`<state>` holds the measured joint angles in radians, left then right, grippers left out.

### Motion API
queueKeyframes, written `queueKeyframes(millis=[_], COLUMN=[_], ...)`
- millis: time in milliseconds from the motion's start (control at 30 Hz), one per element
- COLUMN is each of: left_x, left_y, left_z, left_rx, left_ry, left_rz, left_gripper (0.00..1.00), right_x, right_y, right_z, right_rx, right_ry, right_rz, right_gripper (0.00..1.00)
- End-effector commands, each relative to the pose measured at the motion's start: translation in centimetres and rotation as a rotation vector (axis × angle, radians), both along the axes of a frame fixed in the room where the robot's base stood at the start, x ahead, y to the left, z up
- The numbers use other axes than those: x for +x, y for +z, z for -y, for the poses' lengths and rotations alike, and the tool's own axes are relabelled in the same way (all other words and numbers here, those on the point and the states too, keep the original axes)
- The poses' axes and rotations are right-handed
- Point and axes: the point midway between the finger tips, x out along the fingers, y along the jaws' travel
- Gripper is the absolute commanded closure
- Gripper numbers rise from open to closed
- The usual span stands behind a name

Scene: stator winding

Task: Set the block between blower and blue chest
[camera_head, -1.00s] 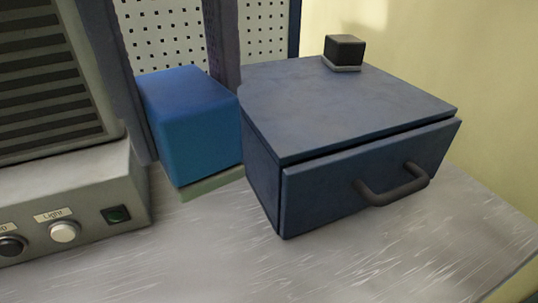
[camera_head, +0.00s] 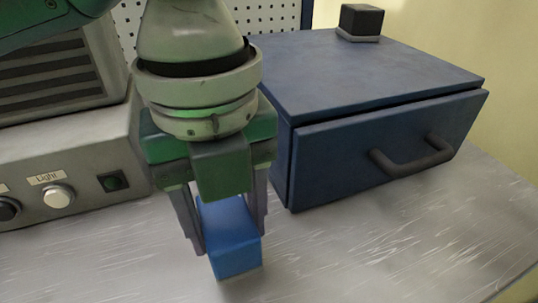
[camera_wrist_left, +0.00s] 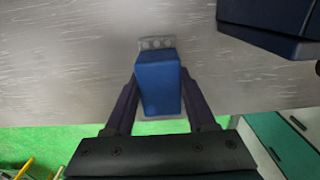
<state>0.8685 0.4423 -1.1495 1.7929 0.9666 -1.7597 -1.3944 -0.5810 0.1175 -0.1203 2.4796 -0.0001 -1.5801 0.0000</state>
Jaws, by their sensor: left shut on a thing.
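My left gripper (camera_head: 228,228) is shut on a blue block (camera_head: 234,248), in front of the gap between the grey slatted machine, which looks like the blower (camera_head: 85,135), and the dark blue chest (camera_head: 345,160). The fingers clasp the block's sides, and the fingers hide part of it. I cannot tell whether its underside touches the table. In the left wrist view the block (camera_wrist_left: 158,85) sits between the fingers, with a small grey plate with holes (camera_wrist_left: 157,43) at its far end. The chest (camera_wrist_left: 268,22) is at the upper right. My right gripper is not in view.
A small black cube (camera_head: 361,20) sits on the chest's top. The chest's drawer handle (camera_head: 412,160) sticks out at the front. White perforated board (camera_head: 275,15) stands behind. The scratched grey tabletop (camera_head: 340,250) is clear in front of the chest.

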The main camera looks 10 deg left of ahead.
Motion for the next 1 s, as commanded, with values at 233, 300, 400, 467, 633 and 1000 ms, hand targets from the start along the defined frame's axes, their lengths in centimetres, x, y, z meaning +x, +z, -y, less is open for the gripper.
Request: queueKeyframes(millis=[233,300,400,467,633,1000], left_x=[0.0,0.0,0.0,0.0,0.0,0.0], left_y=[-3.7,-3.9,-3.8,-3.8,-4.2,-4.1], left_z=[0.0,0.0,0.0,0.0,0.0,0.0], left_rx=[0.001,-0.001,-0.001,-0.001,0.0,0.0], left_ry=[0.0,-0.001,-0.001,-0.001,0.0,0.0], left_rz=[-0.001,0.001,0.002,0.002,0.0,0.0], left_gripper=[1.0,1.0,1.0,1.0,0.43,0.14], right_x=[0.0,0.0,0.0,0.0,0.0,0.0], right_y=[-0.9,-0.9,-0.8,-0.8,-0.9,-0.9], right_z=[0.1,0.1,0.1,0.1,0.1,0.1], right_rx=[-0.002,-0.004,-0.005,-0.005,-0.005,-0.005], right_ry=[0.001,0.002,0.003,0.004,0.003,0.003], right_rz=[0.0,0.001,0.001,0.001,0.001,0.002], right_gripper=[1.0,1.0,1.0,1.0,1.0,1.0])
